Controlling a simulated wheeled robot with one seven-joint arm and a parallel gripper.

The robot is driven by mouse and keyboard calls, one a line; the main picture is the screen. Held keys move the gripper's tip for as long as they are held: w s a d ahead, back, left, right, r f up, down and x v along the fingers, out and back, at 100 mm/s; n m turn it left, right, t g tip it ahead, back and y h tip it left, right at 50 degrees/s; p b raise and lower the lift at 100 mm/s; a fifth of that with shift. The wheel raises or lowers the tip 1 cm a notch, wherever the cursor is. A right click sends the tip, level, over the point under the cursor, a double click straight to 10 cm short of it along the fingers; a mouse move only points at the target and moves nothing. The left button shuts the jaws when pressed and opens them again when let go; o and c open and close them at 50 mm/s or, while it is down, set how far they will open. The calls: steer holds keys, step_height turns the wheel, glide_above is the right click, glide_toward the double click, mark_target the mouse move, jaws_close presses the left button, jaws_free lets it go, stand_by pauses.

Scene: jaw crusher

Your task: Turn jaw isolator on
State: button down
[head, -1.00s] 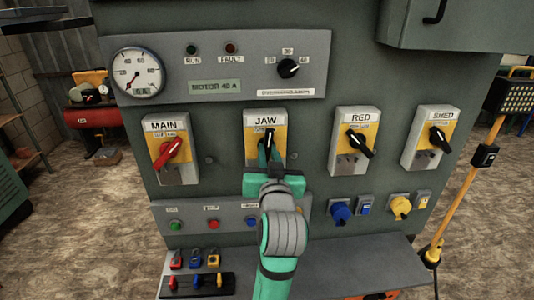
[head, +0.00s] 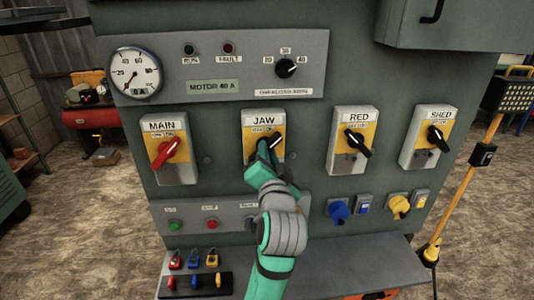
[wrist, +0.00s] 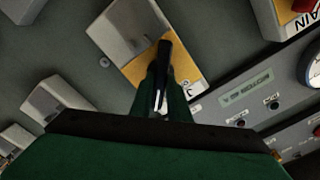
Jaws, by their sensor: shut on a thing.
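The jaw isolator (head: 249,147) is a grey box with a yellow plate labelled JAW, in the middle of the panel in the head view. Its black handle (head: 278,139) is tilted, with its upper end toward the right. My gripper (head: 266,150) is shut on this handle, and its fingers hide the handle's lower part and the plate's lower middle. The wrist view shows the black handle (wrist: 164,60) between my green fingers (wrist: 160,92), in front of the yellow plate. My gripper is rolled relative to the panel.
The MAIN isolator (head: 160,126) with a red handle is to the left. The RED isolator (head: 358,117) and SHED isolator (head: 439,114) are to the right. Push buttons (head: 212,223) and padlocks (head: 195,258) are below. A shelf (head: 350,262) juts out under the panel.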

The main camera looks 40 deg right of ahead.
steer(key=shift+f, duration=0.2)
steer(key=c, duration=1.7)
jaws_free()
steer(key=shift+w, duration=0.1)
steer(key=shift+r, duration=0.1)
